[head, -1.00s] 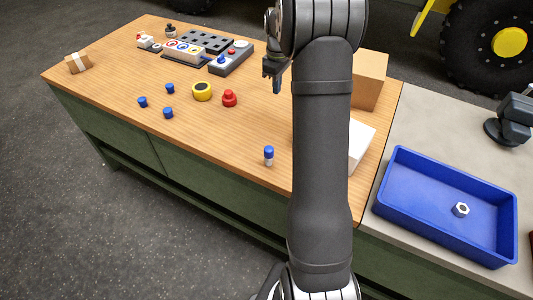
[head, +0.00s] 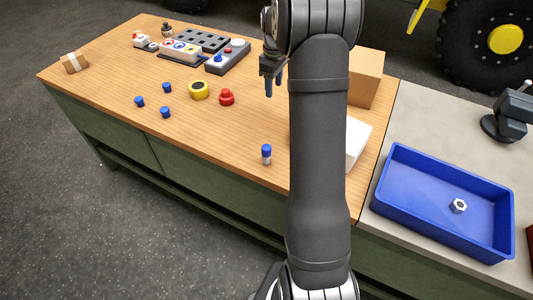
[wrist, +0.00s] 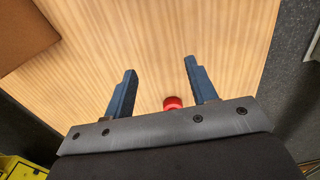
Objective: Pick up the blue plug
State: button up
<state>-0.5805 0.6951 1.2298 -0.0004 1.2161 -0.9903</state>
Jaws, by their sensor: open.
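Several small blue plugs stand on the wooden bench in the head view: one at the left (head: 139,101), one farther back (head: 167,88) and one nearer the front (head: 165,112). No blue plug shows there.
A red knob-like part (head: 227,97), also in the wrist view (wrist: 172,102), and a yellow ring (head: 199,90) lie right of the plugs. A grey panel (head: 229,58) is behind. A cardboard box (head: 366,78) and a blue tray (head: 440,236) are at the right.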

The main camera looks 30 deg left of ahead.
aim_at(266, 155)
jog(key=s+f+n+h, duration=0.1)
jog(key=s+f+h, duration=0.1)
jog(key=s, duration=0.3)
jog(key=s+a+f+n+h, duration=0.1)
jog(key=s+f+h, duration=0.2)
jog(key=s+f, duration=0.2)
jog(key=s+f+n+h, duration=0.1)
jog(key=s+f+h, duration=0.1)
jog(key=s, duration=0.4)
jog(key=shift+a+f+t+h, duration=0.15)
jog(key=shift+f+t+h, duration=0.25)
jog(key=shift+f, duration=0.25)
jog(key=s+n+t+h, duration=0.3)
jog(key=s+n+t, duration=0.5)
jog(key=s+t, duration=0.6)
jog(key=x, duration=0.7)
jog(key=f+x, duration=0.1)
jog(key=x, duration=0.2)
jog(key=shift+w+a, duration=0.2)
jog(key=shift+w, duration=0.15)
jog(key=shift+f+x, duration=0.1)
jog(key=shift+x, duration=1.45)
jog(key=shift+f+x, duration=0.15)
jog(key=shift+x, duration=1.45)
jog(key=shift+a, duration=0.1)
jog(key=shift+c, duration=0.4)
grip_shut()
